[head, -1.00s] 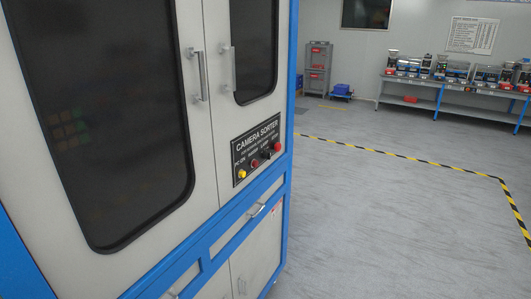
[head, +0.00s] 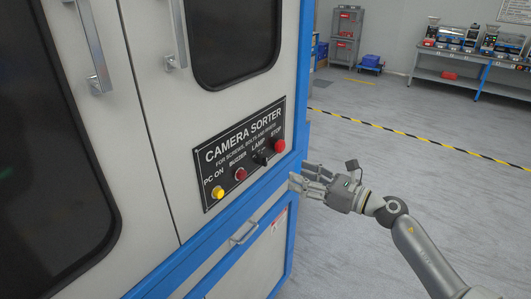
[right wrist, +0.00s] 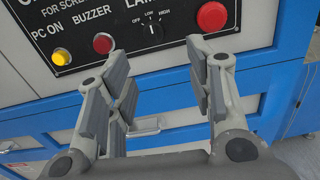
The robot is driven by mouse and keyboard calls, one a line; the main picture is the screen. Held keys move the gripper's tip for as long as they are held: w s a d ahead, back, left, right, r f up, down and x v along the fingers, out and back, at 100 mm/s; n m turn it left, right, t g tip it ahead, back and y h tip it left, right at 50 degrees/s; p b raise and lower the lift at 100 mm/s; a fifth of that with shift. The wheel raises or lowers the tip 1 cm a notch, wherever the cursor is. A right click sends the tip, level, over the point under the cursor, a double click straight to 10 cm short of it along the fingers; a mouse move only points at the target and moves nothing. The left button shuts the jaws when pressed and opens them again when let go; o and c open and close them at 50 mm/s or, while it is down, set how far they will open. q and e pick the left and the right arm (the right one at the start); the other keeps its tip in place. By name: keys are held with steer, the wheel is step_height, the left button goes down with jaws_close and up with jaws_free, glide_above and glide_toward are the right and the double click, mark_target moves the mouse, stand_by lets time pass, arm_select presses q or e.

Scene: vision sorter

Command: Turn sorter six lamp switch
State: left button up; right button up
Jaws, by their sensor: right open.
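The camera sorter's black control panel (head: 240,152) is on the cabinet front, with a yellow PC ON button (head: 218,192), a red BUZZER button (head: 240,174), the black LAMP switch (head: 261,158) and a red STOP button (head: 279,146). In the right wrist view the lamp switch (right wrist: 151,26) shows OFF, LOW and HIGH marks around it; its exact setting is too small to tell. My right gripper (head: 300,177) is open and empty, to the right of and a little below the panel. In the right wrist view its fingers (right wrist: 165,75) point toward the panel, apart from the switch. My left gripper is not in view.
The sorter has blue frame edges, dark windows (head: 234,40) and vertical door handles (head: 87,45). A drawer handle (head: 244,234) sticks out below the panel. The floor (head: 400,130) to the right is open, with a workbench (head: 478,68) and grey shelves (head: 345,35) behind.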

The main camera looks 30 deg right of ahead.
mark_target(263, 160)
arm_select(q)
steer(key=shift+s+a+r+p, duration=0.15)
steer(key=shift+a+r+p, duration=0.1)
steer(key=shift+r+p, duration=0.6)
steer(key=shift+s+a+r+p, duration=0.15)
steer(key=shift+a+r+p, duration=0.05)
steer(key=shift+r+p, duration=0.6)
arm_select(e)
steer(key=r+x, duration=0.1)
steer(key=x, duration=0.9)
steer(key=shift+w+a+n, duration=0.2)
steer(key=shift+a+n, duration=0.1)
steer(key=shift+a, duration=0.2)
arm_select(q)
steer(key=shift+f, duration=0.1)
arm_select(e)
steer(key=c, duration=1)
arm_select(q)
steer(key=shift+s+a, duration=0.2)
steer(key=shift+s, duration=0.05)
